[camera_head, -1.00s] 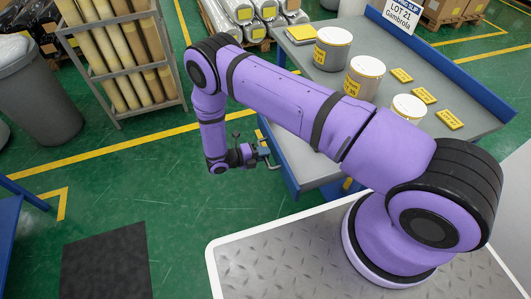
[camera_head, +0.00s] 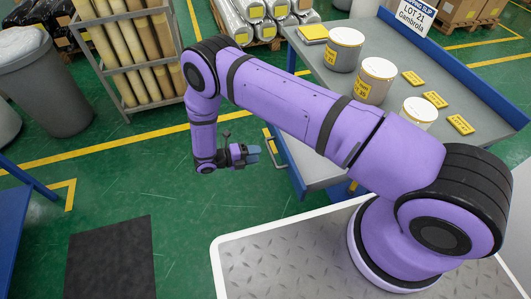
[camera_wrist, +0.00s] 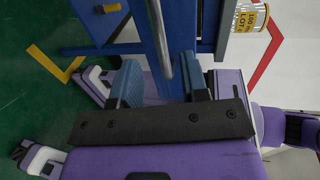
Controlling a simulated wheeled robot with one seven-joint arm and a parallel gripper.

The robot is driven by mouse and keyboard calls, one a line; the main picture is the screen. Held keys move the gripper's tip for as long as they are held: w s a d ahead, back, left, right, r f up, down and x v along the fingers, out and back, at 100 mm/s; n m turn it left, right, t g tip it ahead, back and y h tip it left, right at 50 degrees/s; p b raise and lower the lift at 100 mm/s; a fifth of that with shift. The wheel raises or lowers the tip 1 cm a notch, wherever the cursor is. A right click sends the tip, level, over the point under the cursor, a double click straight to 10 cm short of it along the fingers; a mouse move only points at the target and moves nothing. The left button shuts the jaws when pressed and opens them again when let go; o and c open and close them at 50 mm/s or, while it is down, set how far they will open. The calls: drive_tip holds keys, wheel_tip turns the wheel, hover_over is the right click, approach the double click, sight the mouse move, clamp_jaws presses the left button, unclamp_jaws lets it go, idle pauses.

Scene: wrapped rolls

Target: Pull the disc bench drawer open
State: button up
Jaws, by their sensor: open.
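The bench (camera_head: 345,110) has a grey top and blue edges, and stands right of centre in the head view. A thin grey bar handle (camera_head: 272,152) shows at its left side, by a small yellow mark. The handle (camera_wrist: 160,45) also shows upright in the wrist view. My gripper (camera_head: 255,153) is open just left of the handle, with a small gap in the head view. In the wrist view the blue fingertips (camera_wrist: 156,80) stand to either side of the bar's lower end. I cannot tell how far out the drawer is; its front is mostly hidden.
White-and-grey tins (camera_head: 375,82), yellow cards (camera_head: 435,99) and a sign (camera_head: 416,15) stand on the bench. A rack of tan rolls (camera_head: 132,50) and a grey bin (camera_head: 50,95) stand at the left. Green floor (camera_head: 190,220) left of my gripper is clear, beside a dark mat (camera_head: 112,258).

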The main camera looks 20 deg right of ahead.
drive_tip(key=shift+v, duration=2.05)
drive_tip(key=w+d+r+m+g+y, duration=0.1)
drive_tip(key=d+r+m+y, duration=0.35)
drive_tip(key=r, duration=0.85)
drive_tip(key=w+d+r+m+g+y, duration=0.1)
drive_tip(key=d+r+m, duration=0.1)
drive_tip(key=r+m, duration=0.8)
drive_tip(key=d+r+m+g+y, duration=0.1)
drive_tip(key=d+r+m+y, duration=0.2)
drive_tip(key=r, duration=1.3)
drive_tip(key=s+d+r+m+t+y, duration=0.1)
drive_tip(key=s+d+r+m+y, duration=0.1)
drive_tip(key=s+d+r+m, duration=0.4)
drive_tip(key=s+d+r+m+t+y, duration=0.1)
drive_tip(key=s+d+r+m+y, duration=0.15)
drive_tip(key=s+r, duration=0.45)
drive_tip(key=s+d+r+m+t+y, duration=0.1)
drive_tip(key=s+d+r+m+t, duration=0.1)
drive_tip(key=s+m, duration=0.3)
drive_tip(key=s+d+r+m+t+y, duration=0.1)
drive_tip(key=s+d+r+m+t, duration=0.1)
drive_tip(key=s+r+m, duration=0.3)
drive_tip(key=s+t, duration=0.1)
drive_tip(key=s, duration=0.3)
drive_tip(key=shift+s+t+y, duration=0.3)
drive_tip(key=shift+s+t, duration=0.05)
drive_tip(key=shift+t, duration=0.05)
